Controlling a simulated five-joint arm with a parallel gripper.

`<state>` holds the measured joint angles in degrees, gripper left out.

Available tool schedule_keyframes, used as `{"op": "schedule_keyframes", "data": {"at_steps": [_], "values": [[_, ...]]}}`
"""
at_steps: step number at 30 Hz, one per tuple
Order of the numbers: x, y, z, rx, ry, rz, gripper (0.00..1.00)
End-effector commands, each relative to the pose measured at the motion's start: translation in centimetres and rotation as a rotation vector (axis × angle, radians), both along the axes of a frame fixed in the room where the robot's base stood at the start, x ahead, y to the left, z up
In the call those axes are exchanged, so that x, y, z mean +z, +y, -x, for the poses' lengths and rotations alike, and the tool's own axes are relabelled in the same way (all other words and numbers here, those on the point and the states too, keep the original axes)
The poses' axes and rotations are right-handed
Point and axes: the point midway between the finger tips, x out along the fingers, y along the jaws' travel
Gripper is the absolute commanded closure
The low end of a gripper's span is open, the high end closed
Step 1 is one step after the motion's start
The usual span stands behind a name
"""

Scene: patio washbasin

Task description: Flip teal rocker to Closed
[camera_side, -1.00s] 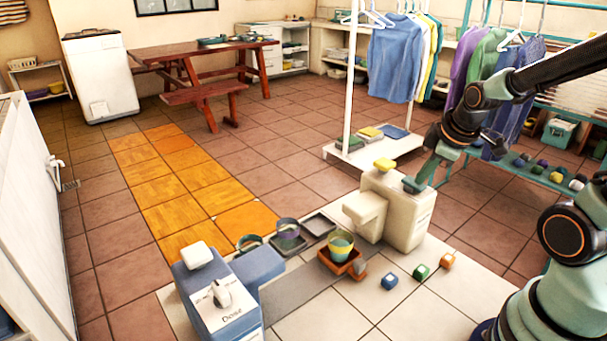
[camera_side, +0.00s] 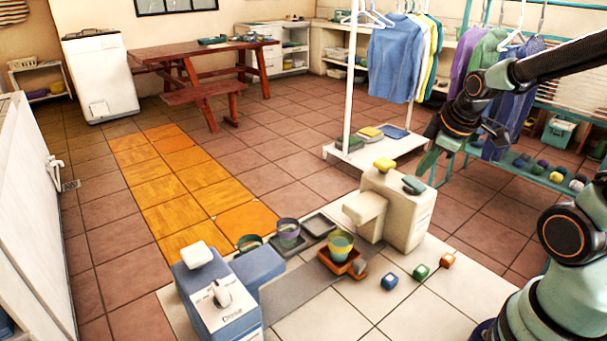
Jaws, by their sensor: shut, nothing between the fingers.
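The teal rocker (camera_side: 414,185) sits on top of the cream dispenser (camera_side: 402,220), on its right side. It looks slightly slanted, but I cannot read any marking for its position. My gripper (camera_side: 420,170) is shut and empty, pointing down just above and behind the teal rocker in the picture. A small gap seems to show between them.
A bowl in an orange tray (camera_side: 340,250) stands left of the dispenser. A blue dispenser (camera_side: 220,300) with a dial stands at lower left. A clothes rack (camera_side: 350,90) is behind.

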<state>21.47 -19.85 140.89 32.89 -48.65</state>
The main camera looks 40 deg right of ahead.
Motion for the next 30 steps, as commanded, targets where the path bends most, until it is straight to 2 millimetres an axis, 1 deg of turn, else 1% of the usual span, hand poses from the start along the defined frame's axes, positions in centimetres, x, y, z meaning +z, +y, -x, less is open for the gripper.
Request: {"op": "schedule_keyframes", "data": {"at_steps": [5,15,19,22,30], "values": [[0.6,0.0,-0.2,0.000,-0.004,0.000,1.00],[3.6,0.0,-0.8,0.002,-0.004,-0.002,1.00],[4.6,0.0,-1.0,0.002,-0.004,-0.003,1.00],[4.9,0.0,-1.0,0.002,-0.002,-0.003,1.00],[4.9,0.0,-1.0,0.002,-0.002,-0.004,1.00]]}}
